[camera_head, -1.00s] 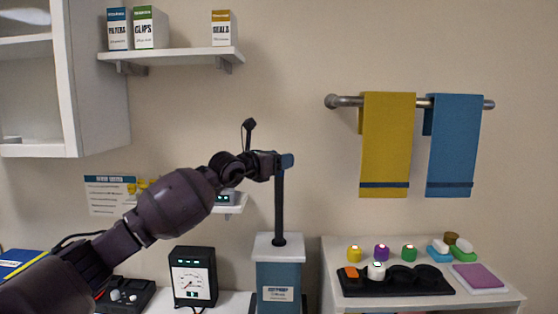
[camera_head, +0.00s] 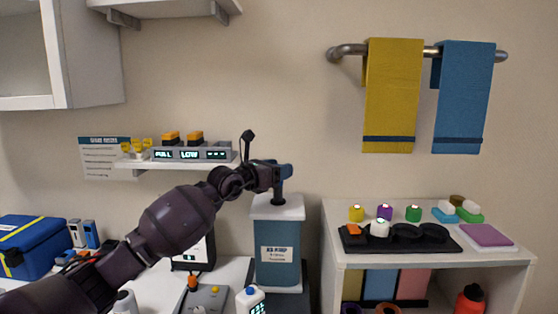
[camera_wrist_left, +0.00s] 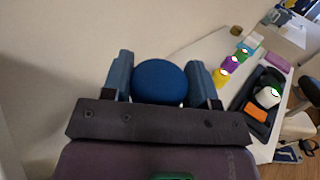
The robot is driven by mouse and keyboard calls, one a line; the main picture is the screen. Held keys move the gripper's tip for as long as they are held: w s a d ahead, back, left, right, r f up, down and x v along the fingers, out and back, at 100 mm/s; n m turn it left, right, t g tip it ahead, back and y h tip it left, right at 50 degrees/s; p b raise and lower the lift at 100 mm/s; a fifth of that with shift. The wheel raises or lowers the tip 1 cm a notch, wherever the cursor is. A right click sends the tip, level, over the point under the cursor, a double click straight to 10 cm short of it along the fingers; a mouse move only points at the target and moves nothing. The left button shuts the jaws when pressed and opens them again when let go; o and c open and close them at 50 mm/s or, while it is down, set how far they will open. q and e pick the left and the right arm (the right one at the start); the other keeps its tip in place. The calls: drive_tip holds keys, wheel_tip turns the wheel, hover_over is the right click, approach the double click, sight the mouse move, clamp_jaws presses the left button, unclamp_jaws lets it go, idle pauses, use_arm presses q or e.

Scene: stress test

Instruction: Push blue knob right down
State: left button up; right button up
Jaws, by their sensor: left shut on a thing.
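The blue knob (camera_wrist_left: 160,82) shows in the left wrist view as a round blue top between the two fingers of my left gripper (camera_wrist_left: 160,78). In the head view my left gripper (camera_head: 282,174) is over the blue box (camera_head: 277,255) with a white lid (camera_head: 278,207), shut on the knob, which the fingers mostly hide there. A short piece of dark rod (camera_head: 278,195) shows between the gripper and the lid. The label on the box is too small to read surely. My right gripper is in neither view.
A small wall shelf (camera_head: 140,170) with display units is left of the gripper. On the right, a white shelf unit (camera_head: 340,240) carries colored knobs and a black tray (camera_head: 440,245). Towels hang on a rail (camera_head: 345,50) above.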

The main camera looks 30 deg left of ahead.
use_arm(q)
drive_tip(key=o, duration=1.3)
drive_tip(key=shift+v, duration=5.4)
drive_tip(key=shift+r, duration=0.1)
